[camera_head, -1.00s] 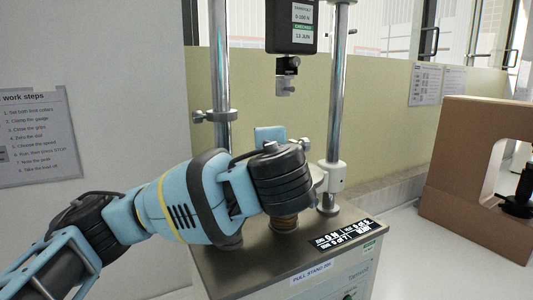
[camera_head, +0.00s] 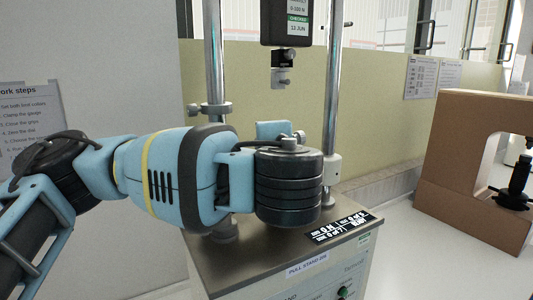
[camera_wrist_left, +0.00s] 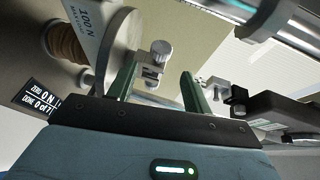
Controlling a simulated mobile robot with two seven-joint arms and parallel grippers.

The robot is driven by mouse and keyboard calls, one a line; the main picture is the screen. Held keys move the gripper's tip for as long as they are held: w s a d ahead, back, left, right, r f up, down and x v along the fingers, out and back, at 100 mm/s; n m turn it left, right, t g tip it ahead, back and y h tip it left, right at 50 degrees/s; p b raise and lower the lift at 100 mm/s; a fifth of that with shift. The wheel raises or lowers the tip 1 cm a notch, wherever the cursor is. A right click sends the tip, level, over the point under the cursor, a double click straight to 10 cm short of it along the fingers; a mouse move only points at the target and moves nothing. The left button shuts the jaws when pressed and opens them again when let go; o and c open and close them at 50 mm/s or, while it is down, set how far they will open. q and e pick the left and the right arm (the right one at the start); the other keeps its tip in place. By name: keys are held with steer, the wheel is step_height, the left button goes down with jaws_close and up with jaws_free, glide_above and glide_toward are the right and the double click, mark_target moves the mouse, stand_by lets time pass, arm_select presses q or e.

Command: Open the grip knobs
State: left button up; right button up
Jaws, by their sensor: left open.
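The upper grip (camera_head: 282,77) hangs under the black force gauge (camera_head: 287,22), with its small metal knob facing right in the head view. In the left wrist view, a metal grip with a round ridged knob (camera_wrist_left: 161,49) lies ahead of and between the two green fingers of my left gripper (camera_wrist_left: 160,68). The gripper is open, and I cannot tell whether a finger touches the knob. A second metal grip (camera_wrist_left: 217,86) lies right of the fingers. In the head view, my wrist hides the fingers and most of the lower grip.
Two chrome columns (camera_head: 332,100) with limit collars (camera_head: 331,167) flank the work area above the pull stand (camera_head: 368,240). A cardboard-coloured frame (camera_head: 445,170) stands right on the white bench. A work-steps sheet (camera_head: 30,130) hangs on the left wall.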

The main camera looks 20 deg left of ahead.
arm_select(q)
steer(key=s, duration=0.3)
steer(key=shift+d+r+y, duration=0.15)
steer(key=shift+d+y, duration=0.1)
steer(key=shift+y, duration=0.05)
